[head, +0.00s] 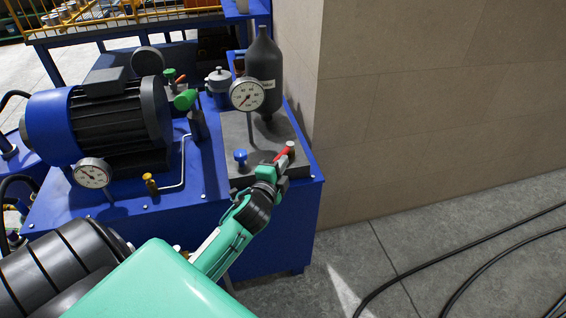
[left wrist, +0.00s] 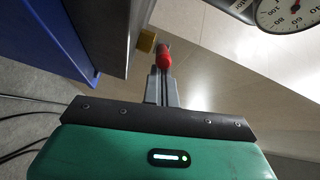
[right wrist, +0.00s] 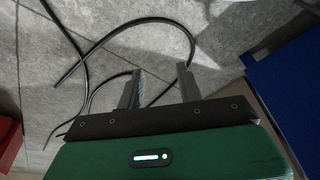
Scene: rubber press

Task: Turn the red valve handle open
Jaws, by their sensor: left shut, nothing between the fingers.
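The red valve handle (head: 285,151) sticks up at the front right of the blue power unit, beside the wall. It also shows in the left wrist view (left wrist: 164,57), straight beyond my fingertips. My left gripper (head: 279,164) is shut and empty, with its tips right at the handle in the picture. Its fingers (left wrist: 162,80) are together in the left wrist view; I cannot tell whether they touch the handle. The valve body is mostly hidden behind the gripper. My right gripper (right wrist: 160,80) is open and empty above the floor, outside the head view.
A pressure gauge (head: 247,94), a dark bottle (head: 264,65) and a blue knob (head: 240,155) stand close to the handle. The motor (head: 110,120) is to the left. The tan wall (head: 440,90) borders the right side. Black hoses (head: 440,262) lie on the floor.

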